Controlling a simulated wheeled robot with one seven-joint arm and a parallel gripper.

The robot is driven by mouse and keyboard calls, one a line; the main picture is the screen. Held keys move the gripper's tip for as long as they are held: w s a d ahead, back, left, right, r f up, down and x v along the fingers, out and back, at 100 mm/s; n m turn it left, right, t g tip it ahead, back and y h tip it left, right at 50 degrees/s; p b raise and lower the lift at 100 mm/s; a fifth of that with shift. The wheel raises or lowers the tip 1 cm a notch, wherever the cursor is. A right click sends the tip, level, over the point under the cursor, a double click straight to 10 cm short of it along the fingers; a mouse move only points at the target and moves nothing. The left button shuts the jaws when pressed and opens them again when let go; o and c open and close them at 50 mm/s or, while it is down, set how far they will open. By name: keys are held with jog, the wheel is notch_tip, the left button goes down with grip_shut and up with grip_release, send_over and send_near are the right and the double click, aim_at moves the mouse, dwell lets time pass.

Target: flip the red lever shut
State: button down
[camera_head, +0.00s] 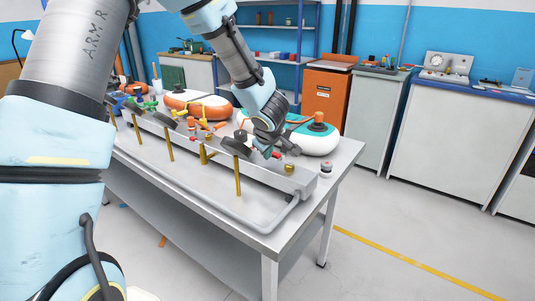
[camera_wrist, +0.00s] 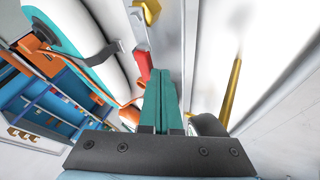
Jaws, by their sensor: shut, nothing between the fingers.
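The red lever (camera_wrist: 143,64) shows in the wrist view as a small red piece on the grey rail, just beyond and left of my fingertips. In the head view a small red bit (camera_head: 277,155) shows beside my fingertips, likely the same lever. My gripper (camera_head: 267,153) points down at the right part of the rail on the table. Its teal fingers (camera_wrist: 163,78) are pressed together with nothing between them. The fingertips are very close to the lever; I cannot tell whether they touch it. The lever's base is partly hidden.
The long grey rail (camera_head: 222,160) carries several valves and brass posts. A brass fitting (camera_head: 289,169) sits right of my gripper. A white and teal inflatable board (camera_head: 318,139) lies behind it. The metal table's (camera_head: 270,228) front strip is bare.

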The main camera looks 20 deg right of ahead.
jog(key=shift+w+d+m, duration=0.1)
jog(key=shift+w+m, duration=0.1)
jog(key=shift+m, duration=0.2)
jog(key=m+h, duration=0.1)
jog(key=w+d+m+g, duration=0.1)
jog(key=shift+w+m+h, duration=0.15)
jog(key=shift+m+h, duration=0.15)
jog(key=shift+h, duration=0.1)
jog(key=m+b, duration=0.1)
jog(key=d+m+g+h+b, duration=0.1)
jog(key=w+m+b, duration=0.1)
jog(key=shift+w+d+f+m+g, duration=0.1)
jog(key=shift+d+f+m+g, duration=0.2)
jog(key=shift+g, duration=0.1)
jog(key=shift+w+d+m+g+h+b, duration=0.2)
jog(key=shift+d+m+g+h+b, duration=0.35)
jog(key=shift+m+b, duration=0.45)
jog(key=shift+d+m+g+b, duration=0.45)
jog(key=shift+m+g+b, duration=0.2)
jog(key=shift+m+b, duration=0.15)
jog(key=m+g, duration=0.1)
jog(key=d+m+b, duration=0.1)
jog(key=shift+d+r+m+g+h, duration=0.2)
jog(key=shift+d+m+g+h, duration=0.1)
jog(key=shift+m+g, duration=0.1)
jog(key=d+m+g, duration=0.1)
jog(key=s+d+m+g, duration=0.1)
jog(key=m, duration=0.1)
jog(key=shift+d+r, duration=0.1)
jog(key=shift+d, duration=0.15)
